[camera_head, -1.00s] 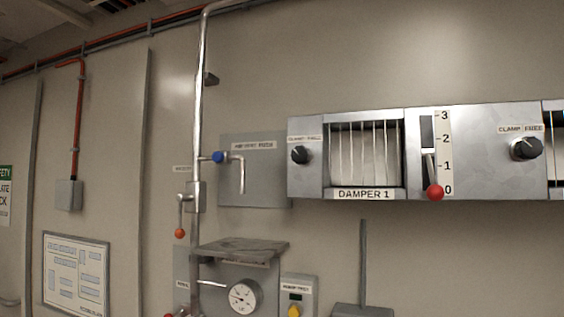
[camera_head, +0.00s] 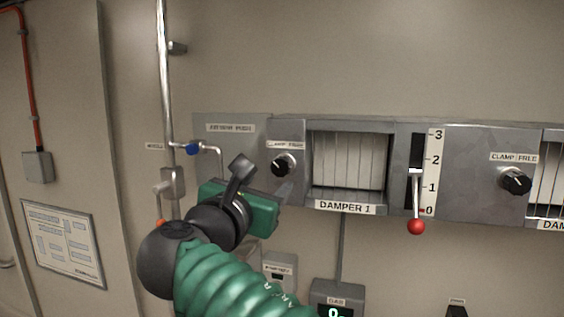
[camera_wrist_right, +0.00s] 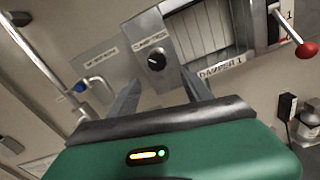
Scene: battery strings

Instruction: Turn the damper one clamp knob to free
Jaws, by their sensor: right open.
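The damper one clamp knob (camera_head: 284,165) is a round black knob with a light pointer mark, on the metal panel left of the DAMPER 1 louvre window. A small CLAMP / FREE label sits above it; I cannot tell surely which word the mark points to. The knob also shows in the right wrist view (camera_wrist_right: 157,62), ahead of my fingers. My right gripper (camera_head: 264,181) has come up from below. In the wrist view its two fingers (camera_wrist_right: 161,93) are apart, with the knob beyond the gap, not visibly touched. My left gripper is out of view.
A second clamp knob (camera_head: 515,181) is farther right. A blue-handled valve (camera_head: 192,149) and pipe lie close left of my gripper. The wall above is clear.

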